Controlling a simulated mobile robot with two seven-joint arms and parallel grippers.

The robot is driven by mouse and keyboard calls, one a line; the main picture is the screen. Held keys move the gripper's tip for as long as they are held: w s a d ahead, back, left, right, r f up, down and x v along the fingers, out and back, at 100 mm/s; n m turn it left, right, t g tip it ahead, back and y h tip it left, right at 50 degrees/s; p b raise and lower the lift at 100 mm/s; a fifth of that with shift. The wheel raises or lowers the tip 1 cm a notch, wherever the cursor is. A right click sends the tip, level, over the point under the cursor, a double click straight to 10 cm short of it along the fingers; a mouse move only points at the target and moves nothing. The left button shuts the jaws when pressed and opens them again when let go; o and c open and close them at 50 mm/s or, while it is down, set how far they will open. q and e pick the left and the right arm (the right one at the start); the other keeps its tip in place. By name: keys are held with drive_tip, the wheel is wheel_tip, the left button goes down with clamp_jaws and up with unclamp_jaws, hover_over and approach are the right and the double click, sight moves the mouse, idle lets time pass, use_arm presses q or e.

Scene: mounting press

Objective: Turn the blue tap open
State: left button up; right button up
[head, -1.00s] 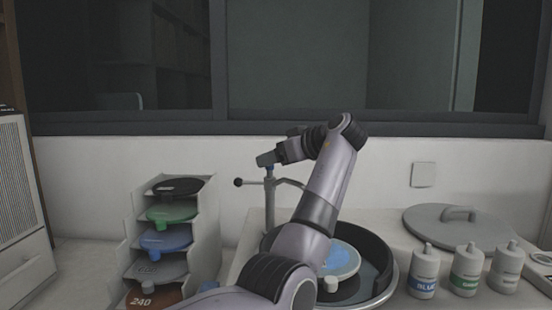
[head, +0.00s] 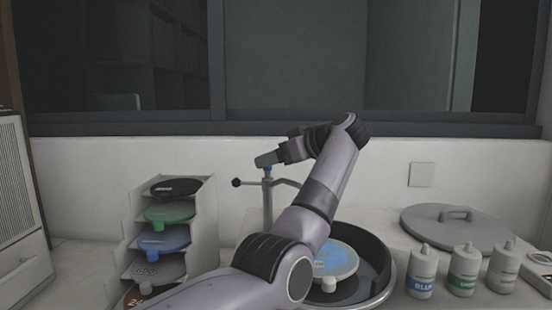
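The tap is a grey metal post (head: 267,205) behind the round basin, with a side arm ending in a black knob (head: 236,182) on the left and a spout reaching right. A small blue part (head: 268,168) shows at the top of the post. My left gripper (head: 262,161) is at the top of the post, right over the blue part and hiding most of it. Its fingers are too small and dark to tell whether they are open or shut on it. My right gripper is not in view.
The round basin (head: 386,262) holds a disc with a blue top (head: 335,262). A rack (head: 203,222) of coloured discs stands left. A grey lid (head: 420,228) and several bottles, one labelled blue (head: 422,270), stand right. The wall is close behind the tap.

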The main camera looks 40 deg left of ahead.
use_arm(q)
drive_tip(key=shift+o, duration=1.2)
drive_tip(key=v, duration=0.7)
drive_tip(key=shift+d, duration=0.1)
